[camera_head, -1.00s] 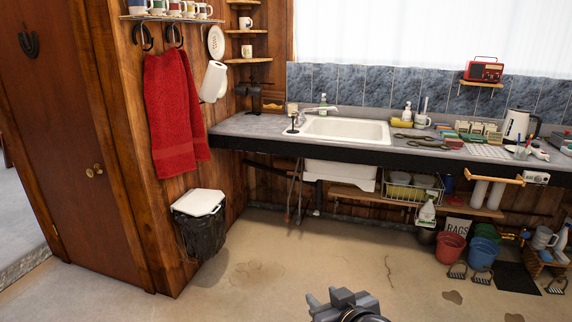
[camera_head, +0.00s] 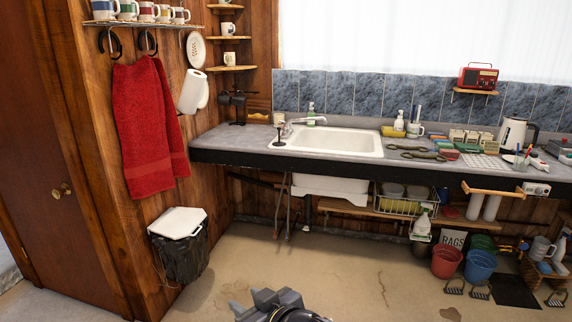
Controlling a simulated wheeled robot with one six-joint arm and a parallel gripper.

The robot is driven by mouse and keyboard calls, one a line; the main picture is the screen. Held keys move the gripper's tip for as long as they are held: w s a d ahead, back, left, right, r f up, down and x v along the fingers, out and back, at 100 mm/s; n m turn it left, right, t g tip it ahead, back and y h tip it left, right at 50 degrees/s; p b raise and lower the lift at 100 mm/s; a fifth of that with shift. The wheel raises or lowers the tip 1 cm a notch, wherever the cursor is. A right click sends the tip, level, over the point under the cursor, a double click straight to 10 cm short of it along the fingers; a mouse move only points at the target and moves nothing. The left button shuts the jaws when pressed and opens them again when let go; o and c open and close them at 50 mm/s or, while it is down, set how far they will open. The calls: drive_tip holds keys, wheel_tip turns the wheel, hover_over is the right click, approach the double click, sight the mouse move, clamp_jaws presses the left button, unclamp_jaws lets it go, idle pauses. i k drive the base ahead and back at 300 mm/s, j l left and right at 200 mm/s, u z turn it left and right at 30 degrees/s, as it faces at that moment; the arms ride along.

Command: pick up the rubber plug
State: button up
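A small black thing with a round flat base (camera_head: 279,143) and a short upright part stands on the grey counter, at the left rim of the white sink (camera_head: 335,142). It may be the rubber plug, but it is too small to be sure. My gripper (camera_head: 268,297) shows at the bottom edge, low over the floor and well in front of the counter. It is far from the sink and touches nothing that I can see. Its fingertips are partly seen, and I cannot tell whether they are open.
The counter (camera_head: 228,143) runs along the back wall, with a tap (camera_head: 298,124) behind the sink. A lidded bin (camera_head: 180,245) stands at the left. Buckets (camera_head: 446,260) and boot scrapers are on the floor at the right. The floor in the middle is clear.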

sight(278, 144)
drive_tip(key=i, duration=1.7)
drive_tip(key=i+j+z, duration=0.1)
drive_tip(key=i, duration=1.6)
drive_tip(key=i+j+z, duration=0.2)
drive_tip(key=i, duration=0.15)
drive_tip(key=l, duration=0.1)
